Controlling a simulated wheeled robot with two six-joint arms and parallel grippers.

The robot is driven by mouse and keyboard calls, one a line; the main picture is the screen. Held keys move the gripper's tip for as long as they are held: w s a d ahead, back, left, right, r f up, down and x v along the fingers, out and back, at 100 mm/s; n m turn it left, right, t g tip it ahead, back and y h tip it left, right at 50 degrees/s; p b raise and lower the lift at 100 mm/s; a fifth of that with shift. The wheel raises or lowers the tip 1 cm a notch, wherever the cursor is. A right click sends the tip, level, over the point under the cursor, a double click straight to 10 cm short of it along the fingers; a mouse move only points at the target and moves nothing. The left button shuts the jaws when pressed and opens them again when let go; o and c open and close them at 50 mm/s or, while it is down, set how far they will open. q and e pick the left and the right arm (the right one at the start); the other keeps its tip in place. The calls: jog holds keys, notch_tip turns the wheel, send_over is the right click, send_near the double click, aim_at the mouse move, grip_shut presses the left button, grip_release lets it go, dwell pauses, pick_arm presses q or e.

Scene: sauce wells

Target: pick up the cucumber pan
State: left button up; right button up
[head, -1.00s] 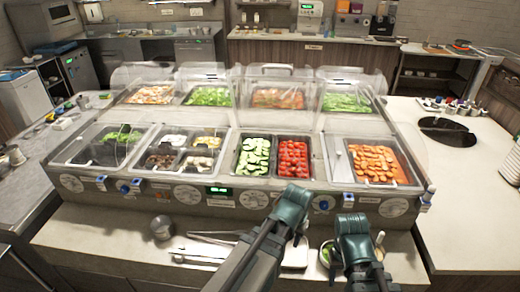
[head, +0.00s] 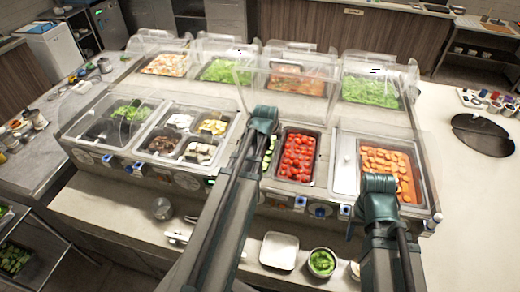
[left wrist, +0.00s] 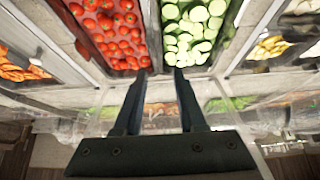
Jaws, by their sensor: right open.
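The cucumber pan, full of green slices, is mostly hidden behind my left arm in the head view, with a strip of slices (head: 268,157) showing. In the left wrist view the cucumber pan (left wrist: 192,28) lies right of the tomato pan (left wrist: 108,32), a narrow divider between them. My left gripper (head: 262,118) is over the far end of the cucumber pan. Its two fingers (left wrist: 159,72) are apart and empty, tips near the pan's end; whether they touch it I cannot tell. My right gripper (head: 380,185) is open, over the near part of the carrot pan (head: 388,172).
Clear raised covers (head: 285,82) stand behind the front pans, close to my left gripper. The tomato pan (head: 298,156) is right of the cucumber pan. The right counter (head: 465,200) has free room.

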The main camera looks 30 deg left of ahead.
pick_arm(q)
jog(key=b, duration=0.7)
send_over(275, 147)
jog(key=s, duration=0.3)
jog(key=f, duration=0.7)
jog(key=shift+w+d+f, duration=0.15)
jog(key=shift+w+d, duration=0.1)
jog(key=shift+d, duration=0.1)
jog(key=f+b, duration=0.2)
jog(key=b, duration=0.1)
jog(key=w+f+b, duration=0.1)
jog(key=shift+w+a+f, duration=0.1)
jog(key=shift+a+f, duration=0.2)
jog(key=shift+f, duration=0.1)
jog(key=shift+s+d+r+b, duration=0.1)
jog(key=shift+s+b, duration=0.1)
jog(key=shift+b, duration=0.2)
grip_shut()
jog(key=shift+w, duration=0.1)
